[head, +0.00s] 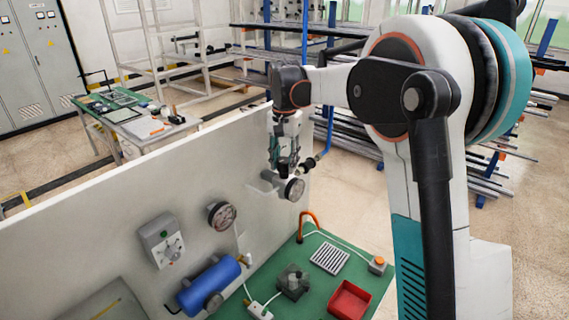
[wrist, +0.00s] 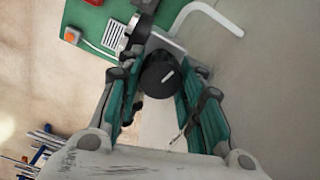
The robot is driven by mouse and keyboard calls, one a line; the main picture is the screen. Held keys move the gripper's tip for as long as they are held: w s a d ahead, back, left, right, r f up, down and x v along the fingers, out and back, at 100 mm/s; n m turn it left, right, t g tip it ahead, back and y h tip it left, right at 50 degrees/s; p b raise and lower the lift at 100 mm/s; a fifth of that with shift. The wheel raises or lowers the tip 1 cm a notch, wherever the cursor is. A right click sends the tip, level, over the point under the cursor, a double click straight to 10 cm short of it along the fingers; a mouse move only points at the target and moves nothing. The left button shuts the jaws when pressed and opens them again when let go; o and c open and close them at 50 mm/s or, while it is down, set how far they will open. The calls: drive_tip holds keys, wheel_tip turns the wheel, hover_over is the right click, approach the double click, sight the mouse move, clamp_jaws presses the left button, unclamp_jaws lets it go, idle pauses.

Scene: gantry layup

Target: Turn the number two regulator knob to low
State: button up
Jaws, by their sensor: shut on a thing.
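A black round regulator knob (wrist: 158,82) with a short white pointer mark is between the teal-lined fingers of my gripper (wrist: 163,70) in the wrist view. The fingers touch it on both sides and are shut on it. In the head view my gripper (head: 286,158) points down at the right end of the grey upright panel (head: 120,215), right above a round gauge (head: 293,189). My gripper hides the knob there. No number or low marking is readable in either view.
Another gauge (head: 221,215), a grey dial box (head: 162,241) and a blue cylinder (head: 209,286) are on the panel to the left. A red tray (head: 350,300), a slotted plate (head: 330,258) and an orange hook (head: 309,222) are on the green bench (head: 318,296) below.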

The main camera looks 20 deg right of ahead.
sight(283, 160)
drive_tip(key=n+b, duration=0.1)
drive_tip(key=n, duration=0.4)
drive_tip(key=shift+n, duration=0.3)
drive_tip(key=n+b, duration=0.1)
drive_tip(key=n, duration=0.4)
drive_tip(key=shift+a, duration=0.1)
drive_tip(key=n, duration=0.5)
drive_tip(key=shift+n+b, duration=0.3)
drive_tip(key=shift+n, duration=0.1)
drive_tip(key=shift+r+n, duration=0.1)
drive_tip(key=shift+n, duration=2.1)
drive_tip(key=o, duration=1.1)
drive_tip(key=shift+c, duration=0.2)
wheel_tip(283, 160, up, 12)
